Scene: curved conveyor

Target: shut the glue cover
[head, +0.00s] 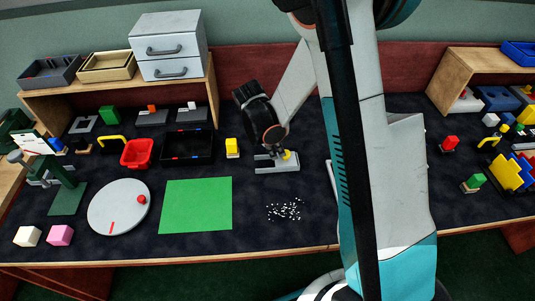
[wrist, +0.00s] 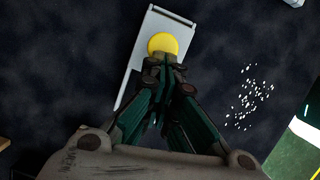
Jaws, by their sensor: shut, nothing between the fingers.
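A light grey plate (head: 278,168) with a round yellow piece (head: 287,155) lies on the dark table below my arm. In the wrist view the plate (wrist: 150,25) runs up to a narrow bar at its far end, and the yellow disc (wrist: 163,43) sits on it. I take this to be the glue unit; which part is the cover, and how far it is open, I cannot tell. My gripper (wrist: 165,62) is shut and empty, its fingertips at the near edge of the yellow disc. Contact is unclear. The fingers hide the plate's near part.
White bits (head: 285,210) lie scattered in front of the plate. A green mat (head: 196,205) is to their left. My arm hides the table to the right.

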